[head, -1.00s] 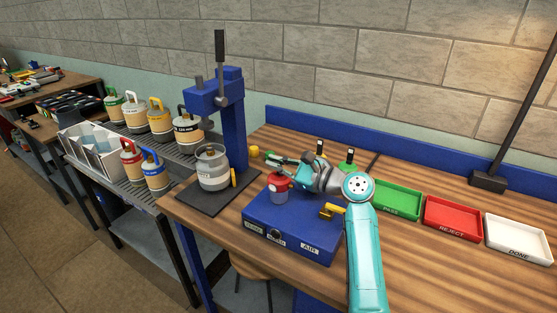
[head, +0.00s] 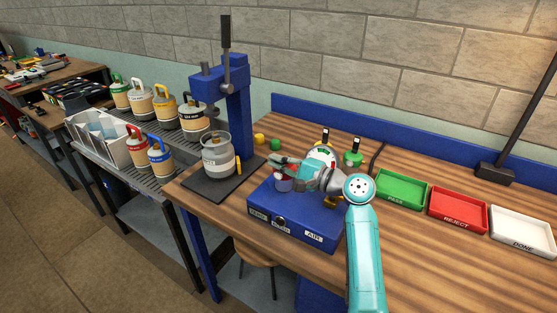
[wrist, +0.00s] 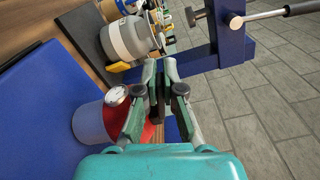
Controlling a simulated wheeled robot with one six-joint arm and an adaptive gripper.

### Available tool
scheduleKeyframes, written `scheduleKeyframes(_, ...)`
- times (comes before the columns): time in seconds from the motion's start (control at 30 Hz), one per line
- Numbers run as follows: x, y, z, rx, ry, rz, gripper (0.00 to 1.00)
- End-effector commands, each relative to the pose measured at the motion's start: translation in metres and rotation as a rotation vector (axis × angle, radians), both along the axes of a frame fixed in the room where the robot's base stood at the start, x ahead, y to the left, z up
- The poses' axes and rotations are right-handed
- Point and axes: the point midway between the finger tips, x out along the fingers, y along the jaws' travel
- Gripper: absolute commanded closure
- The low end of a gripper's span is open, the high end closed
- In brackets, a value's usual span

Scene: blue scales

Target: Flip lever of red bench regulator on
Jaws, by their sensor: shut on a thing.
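The red bench regulator (head: 283,184), a pale body with a red top, stands on the blue box (head: 290,212).
A blue press (head: 236,100) with a grey cylinder (head: 217,158) stands left of the box. Green (head: 400,190), red (head: 457,210) and white trays (head: 524,231) are at the right.

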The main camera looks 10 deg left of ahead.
Motion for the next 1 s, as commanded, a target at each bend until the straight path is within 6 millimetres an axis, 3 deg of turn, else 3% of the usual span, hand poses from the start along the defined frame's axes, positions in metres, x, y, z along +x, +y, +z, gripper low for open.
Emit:
scheduleKeyframes(0.53,-0.0004,0.0002,-0.0021,-0.009,-0.023,0.0,1.0)
scheduleKeyframes(0.67,-0.0004,0.0001,-0.002,-0.009,-0.023,0.0,0.67)
scheduleKeyframes(1.0,-0.0005,0.0003,-0.0035,-0.011,-0.02,0.001,0.67)
